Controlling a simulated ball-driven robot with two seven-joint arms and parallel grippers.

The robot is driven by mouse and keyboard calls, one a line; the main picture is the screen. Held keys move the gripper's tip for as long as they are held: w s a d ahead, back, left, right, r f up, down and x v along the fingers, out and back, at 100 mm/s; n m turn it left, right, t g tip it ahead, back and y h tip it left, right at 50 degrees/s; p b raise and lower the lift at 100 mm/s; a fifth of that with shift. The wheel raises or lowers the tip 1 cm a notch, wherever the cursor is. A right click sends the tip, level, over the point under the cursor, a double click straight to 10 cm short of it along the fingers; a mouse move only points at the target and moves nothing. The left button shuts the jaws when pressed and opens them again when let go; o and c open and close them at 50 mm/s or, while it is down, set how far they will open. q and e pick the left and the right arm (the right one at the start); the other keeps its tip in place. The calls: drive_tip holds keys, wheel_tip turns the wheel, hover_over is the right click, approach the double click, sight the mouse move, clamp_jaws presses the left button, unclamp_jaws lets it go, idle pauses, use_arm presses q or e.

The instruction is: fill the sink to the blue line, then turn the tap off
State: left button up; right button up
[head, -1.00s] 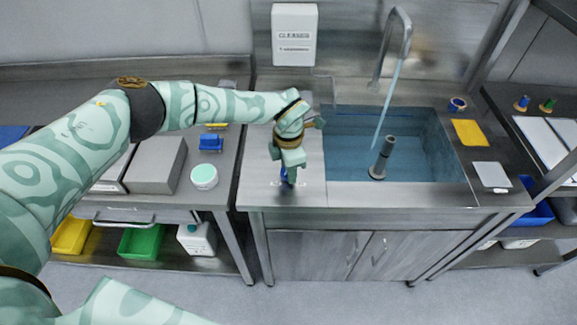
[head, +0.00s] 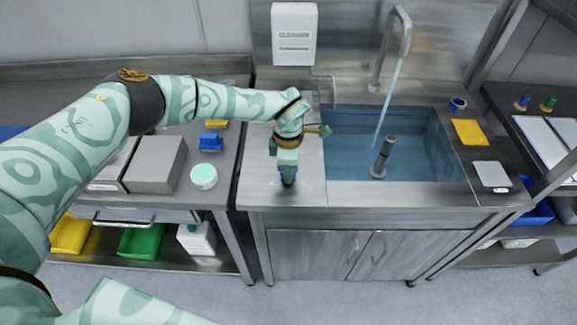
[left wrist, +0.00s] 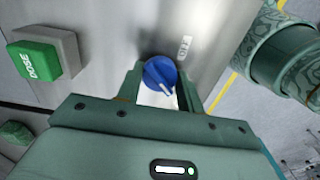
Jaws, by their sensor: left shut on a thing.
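The sink (head: 440,182) holds bluish water (head: 345,158), and a grey upright pipe stands in it. A thin stream runs from the tap (head: 405,35) into the sink. I cannot make out the blue line. My left gripper (head: 287,176) is on the counter left of the sink, pointing down. In the left wrist view, a round blue knob (left wrist: 159,74) with a white pointer mark sits between its fingers (left wrist: 160,92), and the gripper is shut on it. In the head view the gripper mostly hides the knob. My right gripper is not in view.
A green DOSE button (left wrist: 36,61) on a grey box shows in the left wrist view. A yellow cloth (head: 468,132) and a white pad (head: 491,175) lie right of the sink. A white round tub (head: 204,177) and a grey box (head: 156,164) stand on the left bench.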

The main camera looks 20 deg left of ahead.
use_arm(q)
drive_tip(key=o, duration=1)
wheel_tip(320, 180, up, 16)
drive_tip(key=p, duration=0.2)
drive_tip(key=shift+r+p, duration=0.15)
drive_tip(key=shift+p, duration=0.2)
